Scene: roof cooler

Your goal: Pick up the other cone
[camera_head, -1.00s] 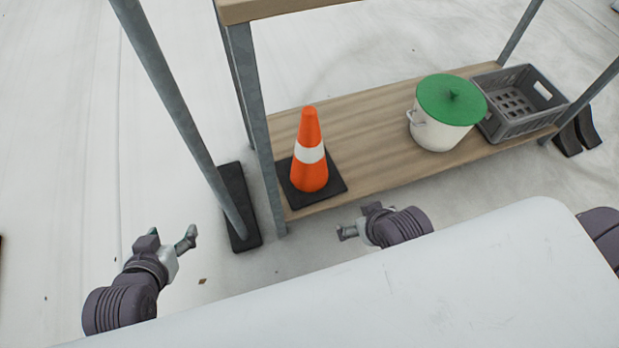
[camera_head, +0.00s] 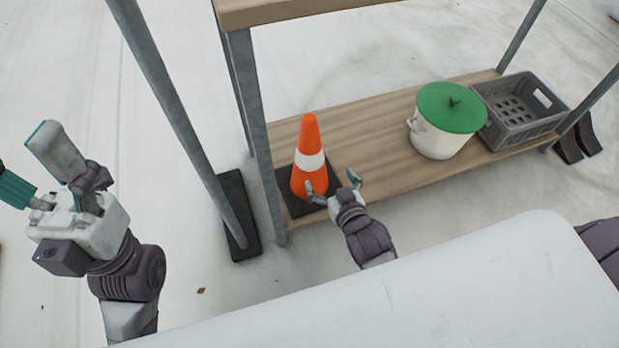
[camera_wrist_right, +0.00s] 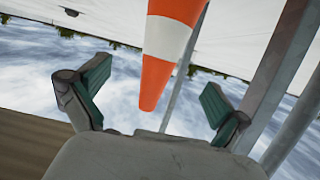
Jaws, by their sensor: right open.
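An orange cone (camera_head: 308,140) with a white band stands upright on its black square base, at the left end of the lower wooden shelf. My right gripper (camera_head: 332,181) is open at the cone's near right side, one fingertip overlapping the cone's lower part in the head view. In the right wrist view the cone (camera_wrist_right: 168,45) appears upside down, between the spread fingers of the right gripper (camera_wrist_right: 154,76), with visible gaps on both sides. My left gripper (camera_head: 32,168) is raised at the far left, its fingers apart and empty.
A white pot with a green lid (camera_head: 447,125) and a grey crate (camera_head: 520,125) stand farther right on the wooden shelf (camera_head: 375,135). A metal post (camera_head: 255,120) rises just left of the cone, and a slanted pole (camera_head: 175,115) stands beyond it. Shelf between cone and pot is clear.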

